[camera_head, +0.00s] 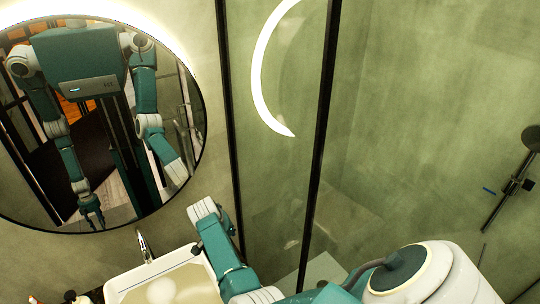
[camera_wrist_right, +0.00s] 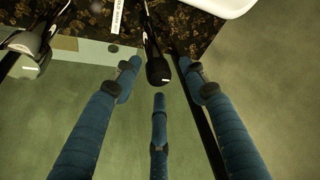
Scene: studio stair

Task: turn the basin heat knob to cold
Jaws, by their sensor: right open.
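The white basin (camera_head: 128,284) is at the bottom of the head view, with a chrome faucet (camera_head: 145,246) at its back edge. Its rim (camera_wrist_right: 228,5) also shows at the top right of the wrist view. My right gripper (camera_wrist_right: 159,72) is open. A dark rod with a rounded black end (camera_wrist_right: 157,68) lies between its fingertips in the picture; I cannot tell whether it is the heat knob or whether they touch. In the head view my right arm reaches the basin's right side, its fingers mostly hidden. My left gripper shows only as a reflection in the mirror.
A round lit mirror (camera_head: 172,195) hangs on the wall above the basin. A dark speckled surface (camera_wrist_right: 85,15) and a shiny metal fitting (camera_wrist_right: 32,40) show in the wrist view.

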